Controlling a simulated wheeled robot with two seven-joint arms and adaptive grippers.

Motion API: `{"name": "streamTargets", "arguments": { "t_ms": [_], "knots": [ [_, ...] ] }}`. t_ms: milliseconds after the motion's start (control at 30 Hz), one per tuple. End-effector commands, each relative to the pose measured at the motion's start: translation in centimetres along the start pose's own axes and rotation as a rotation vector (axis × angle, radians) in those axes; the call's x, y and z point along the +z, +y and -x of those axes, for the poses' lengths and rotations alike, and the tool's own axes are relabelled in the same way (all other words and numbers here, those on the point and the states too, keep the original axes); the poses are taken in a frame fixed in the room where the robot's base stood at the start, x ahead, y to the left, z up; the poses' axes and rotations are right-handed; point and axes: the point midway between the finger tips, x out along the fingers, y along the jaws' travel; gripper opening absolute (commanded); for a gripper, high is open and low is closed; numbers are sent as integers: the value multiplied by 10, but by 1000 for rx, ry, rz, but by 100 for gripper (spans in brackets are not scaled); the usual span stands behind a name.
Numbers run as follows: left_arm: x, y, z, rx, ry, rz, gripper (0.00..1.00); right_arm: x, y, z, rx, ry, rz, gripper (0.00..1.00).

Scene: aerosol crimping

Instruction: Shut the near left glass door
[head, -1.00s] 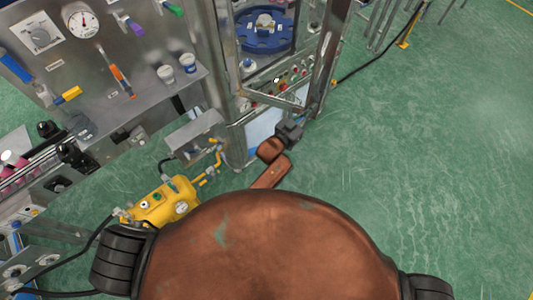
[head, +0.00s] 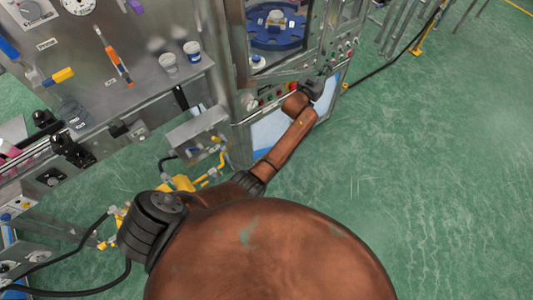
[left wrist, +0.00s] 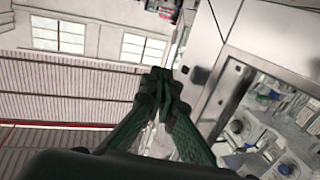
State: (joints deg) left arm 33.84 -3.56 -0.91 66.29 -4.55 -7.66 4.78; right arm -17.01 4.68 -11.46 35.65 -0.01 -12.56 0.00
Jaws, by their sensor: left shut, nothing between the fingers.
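The near left glass door (head: 284,75) is a metal-framed pane on the front of the machine cabinet in the head view. It looks nearly flush with the cabinet front; I cannot tell whether a small gap is left. My left gripper (head: 316,86) is at the door's lower right corner, its fingers partly hidden by my wrist. In the left wrist view the green fingers (left wrist: 160,88) are shut and empty, close beside a pale metal frame (left wrist: 206,42). I cannot tell whether they touch it. My right gripper is not in view.
Behind the glass is a blue turntable (head: 278,33). Coloured buttons (head: 268,99) line the cabinet front below the door. A steel bench (head: 140,85) with tools stands at the left. A yellow unit (head: 180,184) is low by the cabinet. Green floor (head: 430,150) is open at the right.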

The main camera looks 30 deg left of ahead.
Motion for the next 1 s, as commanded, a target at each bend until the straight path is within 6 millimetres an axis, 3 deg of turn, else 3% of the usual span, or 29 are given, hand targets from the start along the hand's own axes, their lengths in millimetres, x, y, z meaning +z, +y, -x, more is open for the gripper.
{"name": "streamTargets", "arguments": {
  "t_ms": [33, 300, 700, 1000],
  "knots": [
    [3, -12, -5, -6, 1, -7, 0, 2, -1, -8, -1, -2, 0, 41],
    [3, -46, -28, -13, 1, -6, 0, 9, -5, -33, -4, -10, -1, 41],
    [4, -81, -60, -144, 0, 0, 0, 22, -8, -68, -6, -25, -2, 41],
    [4, -110, -82, -136, -1, -7, 0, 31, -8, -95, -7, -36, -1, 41]
  ]
}}
